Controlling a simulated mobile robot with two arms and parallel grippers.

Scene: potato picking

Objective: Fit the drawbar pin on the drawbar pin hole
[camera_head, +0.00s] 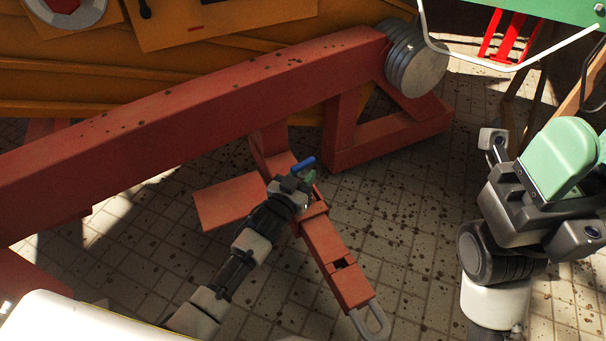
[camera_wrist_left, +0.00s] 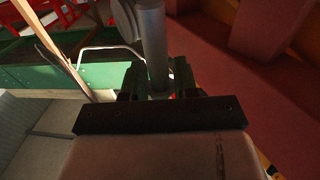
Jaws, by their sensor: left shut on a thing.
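My left gripper (camera_head: 303,180) is over the red drawbar (camera_head: 325,245), near where its lower arm meets the frame. It is shut on the drawbar pin, whose blue end (camera_head: 304,164) sticks out past the fingers. In the left wrist view a grey rod (camera_wrist_left: 153,45), seemingly the pin's shaft, stands between the dark fingers (camera_wrist_left: 158,85). A dark rectangular opening (camera_head: 343,262) shows in the drawbar near its end loop; I cannot tell whether this is the pin hole. My right gripper (camera_head: 545,185) is at the right, away from the drawbar; its fingertips are unclear.
A long red beam (camera_head: 180,115) crosses above the drawbar, with grey round plates (camera_head: 420,70) at its end. A grey metal loop (camera_head: 372,322) ends the drawbar. A yellow machine (camera_head: 215,25) stands behind. The tiled floor (camera_head: 415,215) between the drawbar and my right arm is clear.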

